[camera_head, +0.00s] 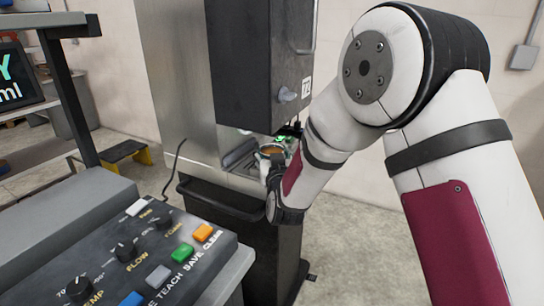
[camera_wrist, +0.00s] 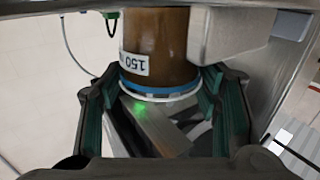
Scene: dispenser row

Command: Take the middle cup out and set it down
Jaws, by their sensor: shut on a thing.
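The cup (camera_wrist: 160,40) is filled with something brown and has a white label reading 150, a blue band and a pale rim in the wrist view. My gripper (camera_wrist: 162,88) is shut on it, with a green-padded finger on each side. In the head view the cup (camera_head: 271,149) shows small, with brown contents, at the dispenser's tray below its dark housing. My gripper (camera_head: 270,168) is partly hidden there by my own wrist. I cannot tell whether the cup still touches the tray. No other cup is clearly visible.
The dark dispenser housing (camera_head: 262,60) hangs close above the cup. A metal tray (camera_head: 241,155) and a dark cabinet (camera_head: 228,215) with a rail lie below. A control panel (camera_head: 150,255) with knobs and coloured buttons fills the lower left. Floor right of the cabinet is clear.

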